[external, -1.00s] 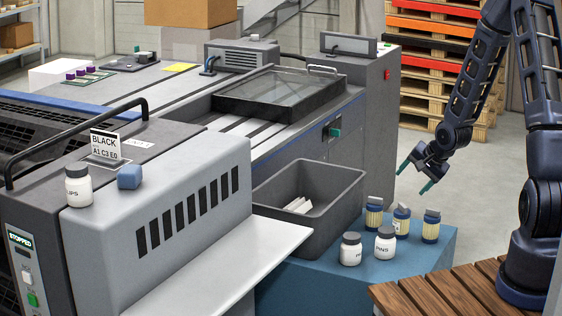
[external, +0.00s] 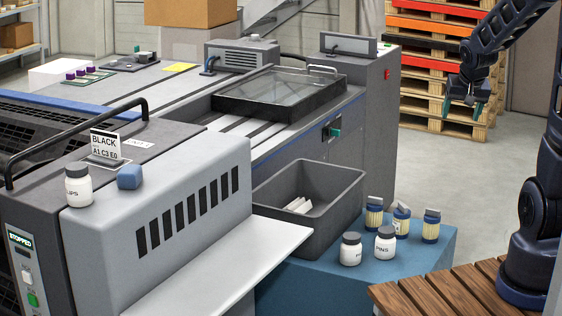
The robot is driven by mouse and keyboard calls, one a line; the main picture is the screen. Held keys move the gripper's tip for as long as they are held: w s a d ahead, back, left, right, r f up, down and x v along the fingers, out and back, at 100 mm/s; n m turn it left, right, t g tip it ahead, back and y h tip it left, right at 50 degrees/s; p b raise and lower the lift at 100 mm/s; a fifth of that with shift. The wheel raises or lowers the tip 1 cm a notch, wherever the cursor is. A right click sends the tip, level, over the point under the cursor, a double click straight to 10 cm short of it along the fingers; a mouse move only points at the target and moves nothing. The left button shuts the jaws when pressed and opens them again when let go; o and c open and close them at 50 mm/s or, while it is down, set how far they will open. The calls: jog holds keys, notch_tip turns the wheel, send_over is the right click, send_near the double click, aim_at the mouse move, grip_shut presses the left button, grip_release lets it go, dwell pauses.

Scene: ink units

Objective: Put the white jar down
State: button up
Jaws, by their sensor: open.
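A white jar with a dark lid (external: 351,249) stands upright on the blue table, with a second white jar (external: 385,243) marked "PINS" just right of it. A third white jar (external: 78,188), its label ending in "IPS", stands upright on the grey machine at left. My gripper (external: 463,106) is open at the upper right, its teal fingertips apart and pointing down. I see nothing between them. It is well away from all three jars, with the pallet stack behind it in the picture.
A blue block (external: 129,177) and a "BLACK" sign (external: 105,145) are on the machine.

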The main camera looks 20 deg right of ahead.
jog(key=s+r+n, duration=0.1)
jog(key=s+r, duration=0.2)
jog(key=s, duration=0.3)
jog(key=s+r+n, duration=0.1)
jog(key=s+r, duration=0.2)
jog(key=s, duration=0.4)
jog(key=s+r+n+y, duration=0.1)
jog(key=s+r, duration=0.3)
jog(key=s, duration=0.2)
jog(key=shift+s+a+n+g, duration=0.3)
jog(key=shift+a+g, duration=0.1)
